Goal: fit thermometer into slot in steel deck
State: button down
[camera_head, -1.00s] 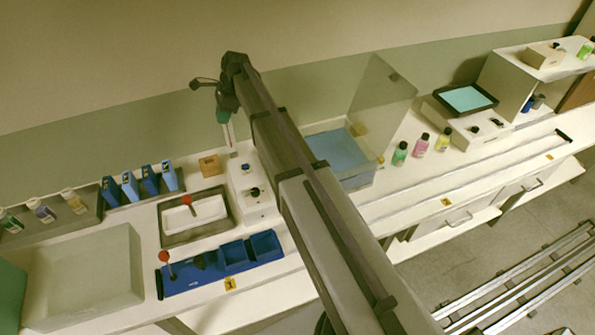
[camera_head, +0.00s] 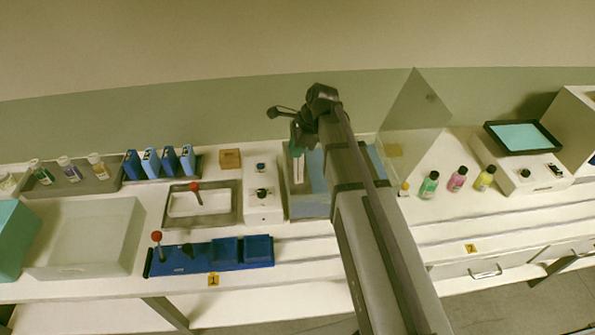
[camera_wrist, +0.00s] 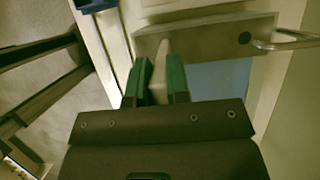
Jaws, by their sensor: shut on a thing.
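My gripper (camera_head: 297,148) has green fingers and is shut on a pale, thin thermometer (camera_head: 299,169), which hangs down roughly upright above the steel-rimmed bath. In the wrist view the thermometer (camera_wrist: 160,72) sits between the two green fingers, its far end in front of a steel deck (camera_wrist: 200,40). The deck has a dark round opening (camera_wrist: 245,38) near its right end. I cannot tell whether the thermometer touches the deck. My arm hides part of the bath in the head view, and the slot is not clear there.
A clear tilted panel (camera_head: 415,115) stands just right of my arm. A white box with a black knob (camera_head: 262,195) is left of the bath. Green, pink and yellow bottles (camera_head: 457,179) stand to the right. A blue tray (camera_head: 210,256) lies front left. In the wrist view a pale curved rod (camera_wrist: 290,43) lies beside the opening.

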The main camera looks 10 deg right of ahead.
aim_at(298, 168)
notch_tip(298, 168, down, 4)
jog(key=b, duration=0.3)
jog(key=shift+r+b, duration=0.15)
jog(key=shift+b, duration=0.2)
jog(key=c, duration=1.6)
grip_release()
jog(key=o, duration=0.5)
